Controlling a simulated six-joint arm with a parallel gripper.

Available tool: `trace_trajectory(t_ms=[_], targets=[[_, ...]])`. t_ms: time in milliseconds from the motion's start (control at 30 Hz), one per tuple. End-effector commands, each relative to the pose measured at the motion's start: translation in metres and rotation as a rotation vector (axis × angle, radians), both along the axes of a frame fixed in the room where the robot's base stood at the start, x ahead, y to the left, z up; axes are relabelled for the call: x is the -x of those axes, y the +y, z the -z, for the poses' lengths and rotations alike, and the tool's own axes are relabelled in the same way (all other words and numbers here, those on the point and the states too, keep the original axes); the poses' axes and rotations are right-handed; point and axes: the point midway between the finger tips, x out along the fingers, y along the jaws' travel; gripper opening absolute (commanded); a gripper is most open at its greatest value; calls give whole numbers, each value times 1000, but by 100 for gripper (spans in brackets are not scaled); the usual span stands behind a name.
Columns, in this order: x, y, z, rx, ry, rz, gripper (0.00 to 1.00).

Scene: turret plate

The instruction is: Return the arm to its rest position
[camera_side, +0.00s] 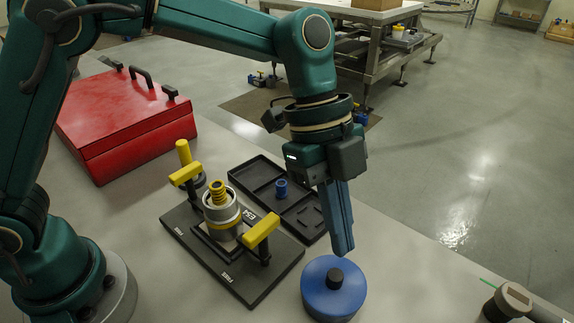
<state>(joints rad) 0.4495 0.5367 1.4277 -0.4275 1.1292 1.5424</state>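A black turret plate (182,222) with yellow-handled clamps holds a grey cylinder (222,215) with a yellow threaded top. Behind it lies a black compartment tray (248,172) with a blue piece (281,187). A red toolbox (120,125) stands at left; a grey-headed tool (512,300) lies at right.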

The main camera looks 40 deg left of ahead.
Motion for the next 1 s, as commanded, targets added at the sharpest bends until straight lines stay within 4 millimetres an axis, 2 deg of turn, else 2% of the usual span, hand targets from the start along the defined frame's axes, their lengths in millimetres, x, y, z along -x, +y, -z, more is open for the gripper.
trace_trajectory(t_ms=[1000], targets=[[0, 0, 30, 0, 2, 1, 0]])
